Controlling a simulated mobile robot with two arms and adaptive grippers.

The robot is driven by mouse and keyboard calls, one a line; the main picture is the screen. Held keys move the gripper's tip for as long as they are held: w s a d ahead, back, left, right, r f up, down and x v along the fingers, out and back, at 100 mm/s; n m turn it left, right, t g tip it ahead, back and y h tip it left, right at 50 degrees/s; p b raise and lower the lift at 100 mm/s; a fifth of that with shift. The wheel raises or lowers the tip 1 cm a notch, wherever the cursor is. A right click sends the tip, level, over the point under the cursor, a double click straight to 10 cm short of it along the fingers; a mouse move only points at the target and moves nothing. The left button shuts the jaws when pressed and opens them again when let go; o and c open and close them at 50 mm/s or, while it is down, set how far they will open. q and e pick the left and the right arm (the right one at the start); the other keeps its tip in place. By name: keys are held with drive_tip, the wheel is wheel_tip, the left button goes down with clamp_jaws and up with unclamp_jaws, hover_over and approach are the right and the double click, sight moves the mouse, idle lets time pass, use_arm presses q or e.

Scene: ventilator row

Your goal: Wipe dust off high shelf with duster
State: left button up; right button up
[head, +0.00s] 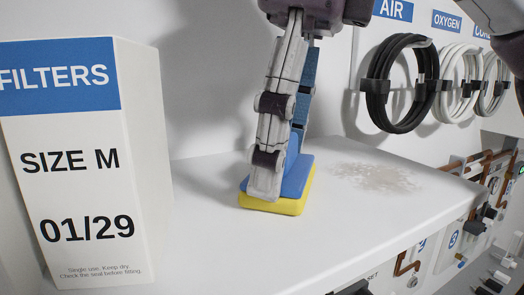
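My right gripper (277,178) reaches down from the top of the head view. Its fingers are closed around the duster, which has a blue body (299,178) and a yellow pad (290,204). The fingers hide much of the blue part. The pad is at the surface of the white high shelf (220,240); whether it presses on it is hard to tell. A patch of grey-brown dust (377,178) lies on the shelf to the right of the duster, apart from it. My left gripper is out of view.
A tall white filter box (95,185) stands at the shelf's left. Coiled black (378,95) and white hoses (447,85) hang on the wall behind at right. The shelf's front edge slopes up to the right, with pipes and fittings below. The shelf between duster and dust is clear.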

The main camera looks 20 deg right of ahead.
sight(313, 165)
drive_tip(key=shift+d+f, duration=0.15)
drive_tip(key=shift+d, duration=1.85)
drive_tip(key=shift+w+d, duration=0.2)
drive_tip(key=shift+d, duration=1.5)
wheel_tip(313, 165, up, 2)
drive_tip(key=shift+w+r, duration=0.1)
drive_tip(key=shift+w, duration=0.05)
drive_tip(key=shift+s+a+r, duration=0.2)
drive_tip(key=shift+r, duration=0.35)
drive_tip(key=shift+w+d, duration=0.15)
